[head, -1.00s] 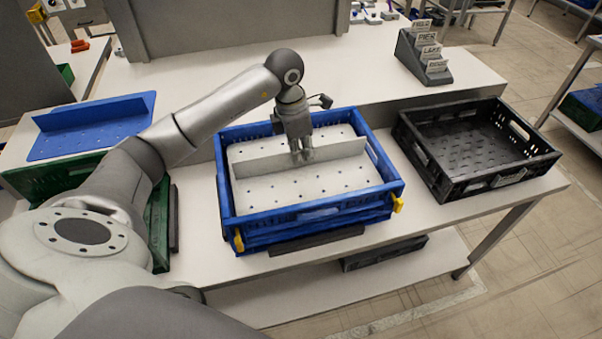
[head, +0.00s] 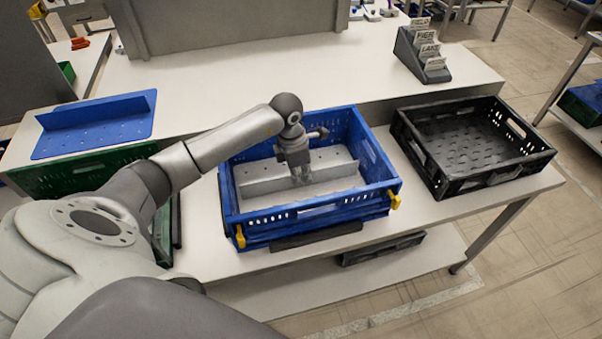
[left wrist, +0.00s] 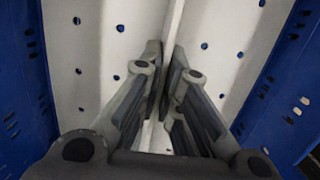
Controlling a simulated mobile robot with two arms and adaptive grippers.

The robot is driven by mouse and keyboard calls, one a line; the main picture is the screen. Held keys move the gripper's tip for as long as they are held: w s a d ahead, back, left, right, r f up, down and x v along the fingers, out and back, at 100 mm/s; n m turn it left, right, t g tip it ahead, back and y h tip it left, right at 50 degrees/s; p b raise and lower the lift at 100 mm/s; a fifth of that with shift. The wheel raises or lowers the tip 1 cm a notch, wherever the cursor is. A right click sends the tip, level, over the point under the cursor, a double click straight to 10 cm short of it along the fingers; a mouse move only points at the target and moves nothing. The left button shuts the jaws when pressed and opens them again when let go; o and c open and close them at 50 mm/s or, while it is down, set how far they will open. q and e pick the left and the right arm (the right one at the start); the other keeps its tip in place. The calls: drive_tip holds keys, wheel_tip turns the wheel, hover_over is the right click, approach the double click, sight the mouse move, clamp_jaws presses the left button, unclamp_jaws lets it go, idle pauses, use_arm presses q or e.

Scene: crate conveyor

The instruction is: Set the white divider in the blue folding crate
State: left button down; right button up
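The white divider (head: 262,184) is a perforated plate with an upright fin. It is inside the blue folding crate (head: 315,211), below the crate's rim and looking roughly level. The crate stands open on the table, with yellow latches at its front corners. My left gripper (head: 301,178) reaches down into the crate and is shut on the fin near its middle. In the left wrist view, the gripper's fingers (left wrist: 166,85) lie on both sides of the divider's fin (left wrist: 174,22), with blue walls on either side. Whether the plate touches the crate floor is hidden. My right gripper is out of view.
A black crate (head: 410,136) stands empty to the right. A green crate (head: 85,172) is at the left, partly behind my arm. A blue divider (head: 100,128) lies behind it. A card holder (head: 420,62) stands at the back right. Bare table (head: 360,103) shows behind the blue crate.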

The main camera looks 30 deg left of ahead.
use_arm(q)
drive_tip(key=c, duration=1.6)
unclamp_jaws()
drive_tip(key=shift+c, duration=0.2)
drive_tip(key=shift+r, duration=0.4)
wheel_tip(320, 180, up, 11)
drive_tip(key=s+a+b, duration=0.1)
drive_tip(key=b, duration=0.1)
drive_tip(key=shift+s+r, duration=0.15)
drive_tip(key=shift+s, duration=0.05)
drive_tip(key=shift+a, duration=0.1)
